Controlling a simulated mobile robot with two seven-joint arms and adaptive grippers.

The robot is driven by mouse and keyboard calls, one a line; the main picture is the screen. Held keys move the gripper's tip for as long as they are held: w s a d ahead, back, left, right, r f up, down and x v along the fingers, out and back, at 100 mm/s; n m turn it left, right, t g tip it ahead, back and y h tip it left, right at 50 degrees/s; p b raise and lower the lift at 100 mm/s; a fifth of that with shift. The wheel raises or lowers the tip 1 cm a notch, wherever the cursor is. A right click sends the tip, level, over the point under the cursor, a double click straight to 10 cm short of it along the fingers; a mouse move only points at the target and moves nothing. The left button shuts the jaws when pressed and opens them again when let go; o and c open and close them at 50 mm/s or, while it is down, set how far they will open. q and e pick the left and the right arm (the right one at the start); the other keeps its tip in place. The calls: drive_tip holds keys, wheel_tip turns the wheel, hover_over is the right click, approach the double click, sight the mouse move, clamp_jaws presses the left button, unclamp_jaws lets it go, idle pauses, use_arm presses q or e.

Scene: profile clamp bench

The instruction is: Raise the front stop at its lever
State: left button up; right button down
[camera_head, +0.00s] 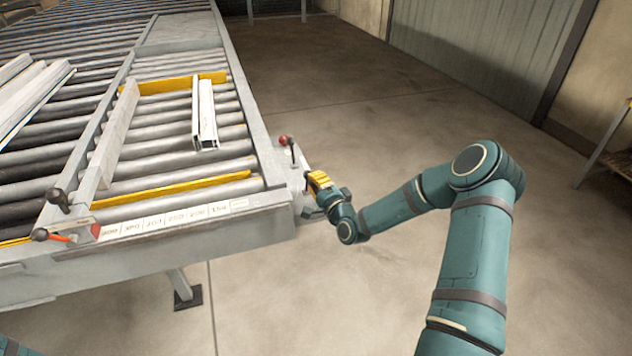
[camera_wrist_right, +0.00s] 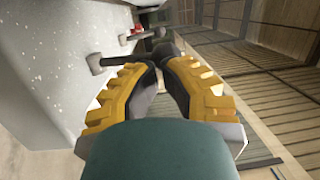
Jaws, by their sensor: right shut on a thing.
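The front stop (camera_head: 172,190) is a yellow bar lying across the rollers near the front of the bench. My right gripper (camera_head: 314,184) is at the bench's right front corner, beside the side plate. In the right wrist view its yellow-backed fingers (camera_wrist_right: 160,68) are closed together on a dark lever (camera_wrist_right: 128,60), whose grip is mostly hidden between the fingertips. The lever's shaft runs left to a round boss by the pale bench side. My left gripper is out of view; only a bit of my left arm shows at the bottom left.
A red-knobbed lever (camera_head: 283,141) stands just behind my right gripper. Two more levers sit at the left front, one black-knobbed (camera_head: 58,199). A yellow rear bar (camera_head: 172,83) and pale profiles (camera_head: 205,118) lie on the rollers.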

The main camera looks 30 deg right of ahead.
drive_tip(key=shift+w+d+r+g+p, duration=0.15)
drive_tip(key=shift+w+r+g+p, duration=0.55)
drive_tip(key=shift+g+p, duration=0.25)
drive_tip(key=shift+w+d+r+m+g+p, duration=0.1)
drive_tip(key=shift+w+m+g+p, duration=0.2)
drive_tip(key=shift+w+g+p, duration=0.3)
drive_tip(key=shift+w+d+g, duration=0.1)
drive_tip(key=shift+w+g, duration=0.05)
drive_tip(key=shift+g, duration=0.3)
drive_tip(key=shift+w+d+g, duration=0.1)
drive_tip(key=shift+w+g, duration=0.3)
drive_tip(key=shift+g, duration=0.1)
drive_tip(key=shift+w+f, duration=0.15)
drive_tip(key=shift+f, duration=0.05)
drive_tip(key=shift+w+d+b, duration=0.15)
drive_tip(key=shift+w+b, duration=0.15)
drive_tip(key=shift+r, duration=0.1)
